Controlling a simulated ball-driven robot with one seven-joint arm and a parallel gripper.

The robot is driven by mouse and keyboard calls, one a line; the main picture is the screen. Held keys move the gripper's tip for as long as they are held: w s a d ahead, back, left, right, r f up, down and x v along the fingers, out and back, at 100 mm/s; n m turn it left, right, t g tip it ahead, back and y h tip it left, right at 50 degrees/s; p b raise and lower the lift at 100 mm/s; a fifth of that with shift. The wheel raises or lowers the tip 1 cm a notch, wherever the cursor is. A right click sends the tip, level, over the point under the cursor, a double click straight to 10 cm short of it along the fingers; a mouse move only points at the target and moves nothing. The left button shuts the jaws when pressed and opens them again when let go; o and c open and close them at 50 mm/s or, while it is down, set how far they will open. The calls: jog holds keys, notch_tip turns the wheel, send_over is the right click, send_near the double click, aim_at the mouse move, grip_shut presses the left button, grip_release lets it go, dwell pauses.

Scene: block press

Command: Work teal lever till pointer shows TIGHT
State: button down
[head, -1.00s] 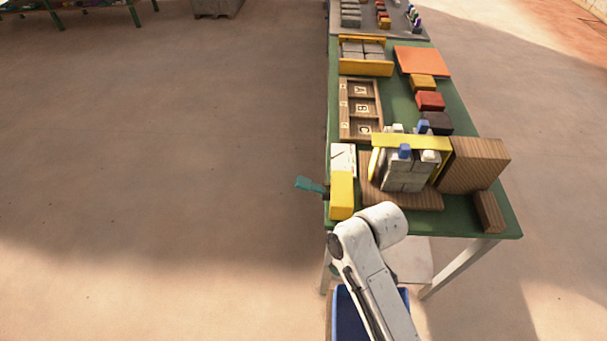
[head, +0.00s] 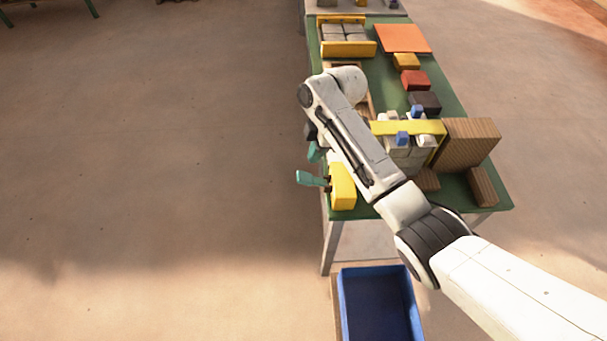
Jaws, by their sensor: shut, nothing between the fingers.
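The teal lever (head: 310,179) sticks out to the left from the yellow block (head: 342,187) at the green table's near left corner. My gripper (head: 316,153) hangs at the end of my arm just above and behind the lever in the picture. Its small teal fingers look shut and empty. A small gap shows between them and the lever, though depth is hard to judge. The white panel beside the yellow block is hidden behind my arm. I cannot see the pointer or any TIGHT mark.
A yellow-framed press (head: 436,129) with grey blocks and a brown wooden block (head: 469,145) stand right of my arm. Red (head: 415,80) and orange (head: 402,38) pieces lie farther back. A blue bin (head: 347,305) sits below the table's front. Floor left of the table is clear.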

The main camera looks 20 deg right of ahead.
aim_at(310, 177)
jog(key=shift+f, duration=0.15)
jog(key=shift+a+f, duration=0.15)
jog(key=shift+f, duration=0.4)
jog(key=b+x, duration=0.4)
jog(key=x, duration=0.1)
jog(key=shift+a+f, duration=0.1)
jog(key=shift+f, duration=0.25)
jog(key=shift+s+f+b, duration=0.1)
jog(key=shift+f+b, duration=1.7)
jog(key=shift+f, duration=0.55)
jog(key=shift+r, duration=0.1)
